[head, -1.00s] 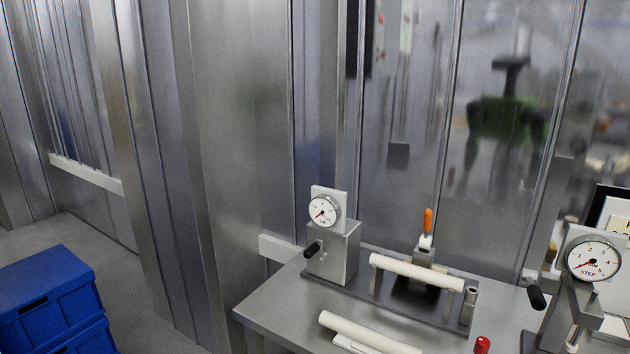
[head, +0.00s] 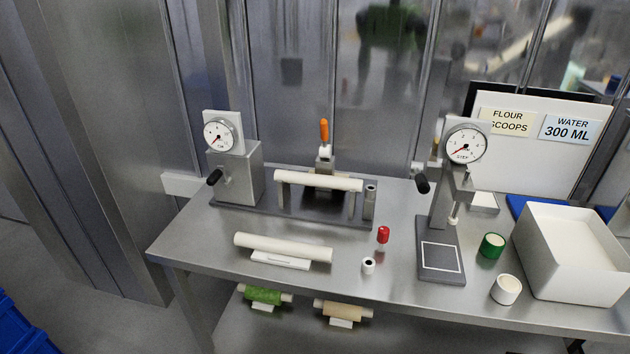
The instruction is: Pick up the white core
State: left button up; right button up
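A long white cylinder (head: 283,247) lies on a low white cradle (head: 280,260) at the front left of the steel table (head: 210,235). A second white cylinder (head: 318,181) rests level across the posts of a grey fixture (head: 295,210) behind it. A small white ring-shaped piece with a dark hole (head: 368,265) stands near the table's front edge, just in front of a red-capped piece (head: 383,235). I cannot tell from looks alone which one is the white core. Neither of my grippers is in view.
A dial box (head: 235,172) stands left, a dial press (head: 440,250) right. A green cup (head: 491,246), white cup (head: 506,289) and white bin (head: 570,280) are at the right. Green (head: 264,296) and beige rolls (head: 343,309) lie below. Blue crates (head: 22,332) stand lower left.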

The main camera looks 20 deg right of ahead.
aim_at(322, 181)
jog(key=i+j, duration=0.55)
jog(key=i+j+z, duration=0.1)
jog(key=z, duration=0.35)
jog(key=i+j+z, duration=0.1)
jog(key=z, duration=0.35)
jog(key=j+z, duration=0.2)
jog(key=z, duration=0.2)
jog(key=i+j, duration=0.05)
